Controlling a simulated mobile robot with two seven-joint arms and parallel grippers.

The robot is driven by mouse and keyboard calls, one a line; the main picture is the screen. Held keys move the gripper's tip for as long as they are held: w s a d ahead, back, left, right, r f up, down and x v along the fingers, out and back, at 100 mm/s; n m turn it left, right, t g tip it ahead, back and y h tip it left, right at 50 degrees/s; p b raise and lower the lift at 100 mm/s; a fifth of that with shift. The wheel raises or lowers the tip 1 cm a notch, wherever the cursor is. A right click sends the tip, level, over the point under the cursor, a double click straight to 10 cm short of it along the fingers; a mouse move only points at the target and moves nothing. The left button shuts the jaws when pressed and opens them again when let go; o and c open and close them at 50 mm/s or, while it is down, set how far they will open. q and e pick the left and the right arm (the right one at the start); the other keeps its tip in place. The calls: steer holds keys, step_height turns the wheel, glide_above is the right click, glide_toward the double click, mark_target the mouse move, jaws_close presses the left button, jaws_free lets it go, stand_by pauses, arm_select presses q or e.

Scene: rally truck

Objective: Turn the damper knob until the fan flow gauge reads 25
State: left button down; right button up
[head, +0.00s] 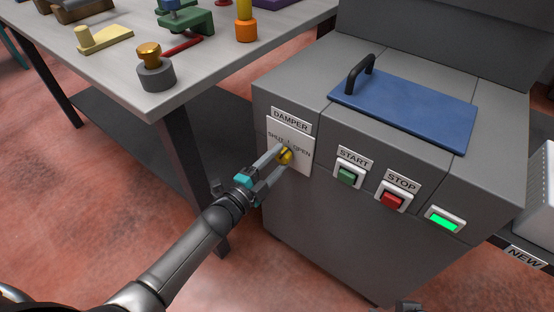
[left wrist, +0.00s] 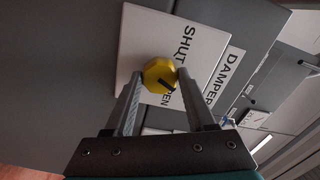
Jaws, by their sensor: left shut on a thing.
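The yellow damper knob (head: 286,156) sits on a white plate (head: 303,166) marked SHUT and OPEN, under a DAMPER label, on the front of the grey cabinet. My left gripper (head: 282,154) is shut on the knob. In the left wrist view the knob (left wrist: 159,76) shows between the two fingertips (left wrist: 157,82), with a dark mark on its face pointing toward the OPEN side. My right gripper cannot be made out; a small dark part shows at the bottom edge of the head view.
A green START button (head: 347,175), a red STOP button (head: 392,200) and a lit green lamp (head: 445,220) are right of the knob. A blue lid (head: 410,108) with a black handle lies on the cabinet top. A workbench (head: 115,70) with several parts stands at left.

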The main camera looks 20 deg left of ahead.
stand_by(0.4)
arm_select(q)
steer(key=shift+c, duration=1.2)
jaws_free()
steer(key=shift+s, duration=0.1)
steer(key=shift+s+a, duration=0.15)
steer(key=shift+s, duration=0.1)
steer(key=p+v, duration=0.4)
steer(key=v, duration=1)
steer(key=shift+s, duration=0.25)
arm_select(e)
steer(key=s+f+g, duration=0.1)
steer(key=s+f, duration=0.2)
steer(key=f, duration=0.6)
steer(key=shift+d+g, duration=0.2)
steer(key=shift+g, duration=0.1)
